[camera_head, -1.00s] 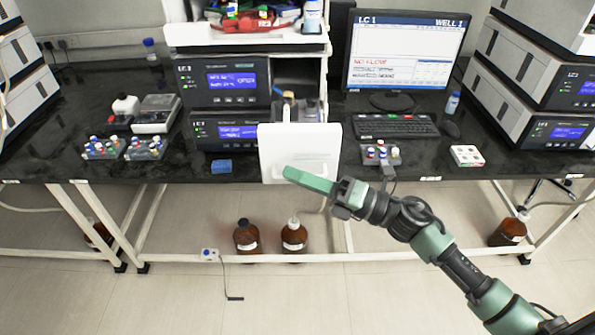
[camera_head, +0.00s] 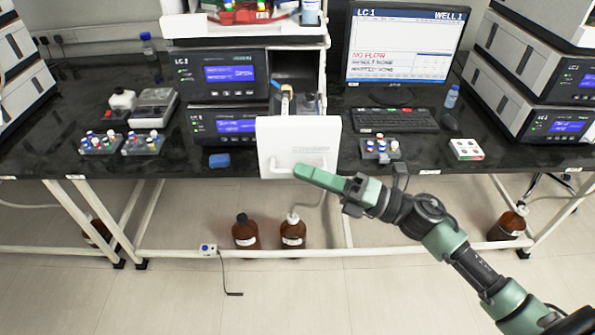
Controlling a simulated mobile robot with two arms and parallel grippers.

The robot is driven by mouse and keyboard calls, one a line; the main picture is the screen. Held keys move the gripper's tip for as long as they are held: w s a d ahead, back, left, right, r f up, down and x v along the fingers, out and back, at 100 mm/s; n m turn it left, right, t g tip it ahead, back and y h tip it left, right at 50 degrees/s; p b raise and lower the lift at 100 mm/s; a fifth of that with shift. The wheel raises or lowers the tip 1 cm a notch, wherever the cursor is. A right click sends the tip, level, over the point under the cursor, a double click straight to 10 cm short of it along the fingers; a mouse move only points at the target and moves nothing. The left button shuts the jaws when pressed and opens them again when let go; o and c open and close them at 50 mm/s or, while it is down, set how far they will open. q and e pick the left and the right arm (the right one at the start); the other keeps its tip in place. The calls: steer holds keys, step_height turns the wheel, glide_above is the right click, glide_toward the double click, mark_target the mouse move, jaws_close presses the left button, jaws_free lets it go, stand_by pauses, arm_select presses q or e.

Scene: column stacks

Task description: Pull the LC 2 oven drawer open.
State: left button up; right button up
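A white drawer front (camera_head: 290,140) with a bar handle (camera_head: 278,169) along its lower part stands out from the middle instrument stack. Its dark inside, holding a blue-tipped part and small fittings, shows behind the front. My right gripper (camera_head: 302,172) has its green fingers over the right part of the handle. The fingers overlap in this view, so I cannot tell whether they are closed or touch the handle. The stack's modules (camera_head: 229,73) carry an LC label too small to read surely; the nearby monitor (camera_head: 402,50) reads LC 1. My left gripper is not in view.
Another instrument stack (camera_head: 535,95) stands at the right. The keyboard (camera_head: 395,120), a vial rack (camera_head: 380,149) and a white box (camera_head: 466,149) sit right of the drawer. A blue block (camera_head: 219,160) lies to its left. Brown bottles (camera_head: 293,231) stand below the bench.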

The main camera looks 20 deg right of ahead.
steer(key=b+v, duration=0.1)
steer(key=v, duration=0.4)
steer(key=shift+s+d, duration=0.1)
steer(key=shift+d, duration=0.05)
stand_by(0.3)
